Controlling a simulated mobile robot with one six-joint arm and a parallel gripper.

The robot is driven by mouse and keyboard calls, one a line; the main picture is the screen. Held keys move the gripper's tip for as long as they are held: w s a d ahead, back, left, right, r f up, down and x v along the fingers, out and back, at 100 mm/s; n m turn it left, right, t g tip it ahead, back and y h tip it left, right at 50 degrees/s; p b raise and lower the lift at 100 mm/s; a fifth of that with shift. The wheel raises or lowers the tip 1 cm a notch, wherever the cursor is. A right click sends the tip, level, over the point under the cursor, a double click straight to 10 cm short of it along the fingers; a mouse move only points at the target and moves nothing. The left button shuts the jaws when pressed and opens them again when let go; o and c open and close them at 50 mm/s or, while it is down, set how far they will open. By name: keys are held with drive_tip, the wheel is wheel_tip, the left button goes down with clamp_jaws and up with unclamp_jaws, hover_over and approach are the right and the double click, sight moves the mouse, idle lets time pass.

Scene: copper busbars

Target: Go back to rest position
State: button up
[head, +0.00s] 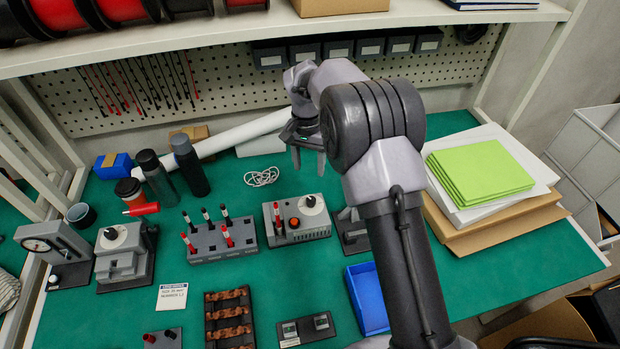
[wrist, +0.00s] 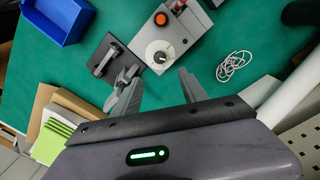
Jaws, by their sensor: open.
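My gripper (head: 307,150) is raised over the back half of the green work table (head: 300,180), pointing down. In the wrist view my gripper (wrist: 155,88) has its two fingers spread apart, with nothing between them. Beyond the fingertips is a grey device with a white dial (wrist: 160,55) and an orange-red button. That device (head: 297,220) stands on the table below and in front of my gripper in the head view. My arm hides part of the table's right half.
A shelf (head: 300,28) with red spools overhangs the back. Black bottles (head: 190,165) and a white tube stand or lie at the back left. Green sheets on boards (head: 480,172) are at right. A blue tray (head: 366,298) and a copper-bar rack (head: 230,318) are in front.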

wheel_tip(320, 180, up, 3)
drive_tip(key=shift+r, duration=0.15)
idle(0.3)
drive_tip(key=s+d+r+t+y+b, duration=0.1)
drive_tip(key=s+d+r+b, duration=0.15)
drive_tip(key=s+r, duration=0.45)
drive_tip(key=s+d+r+t+y+b, duration=0.1)
drive_tip(key=s+d+r+t, duration=0.15)
drive_tip(key=s+r, duration=0.4)
drive_tip(key=s+d+f+t+b, duration=0.1)
drive_tip(key=s+d, duration=0.1)
drive_tip(key=s, duration=0.8)
drive_tip(key=s+d+f+t+b, duration=0.1)
drive_tip(key=s, duration=0.9)
drive_tip(key=shift+s+d+b, duration=0.15)
drive_tip(key=shift+d+b, duration=0.25)
drive_tip(key=shift+t, duration=0.25)
drive_tip(key=shift+c, duration=0.2)
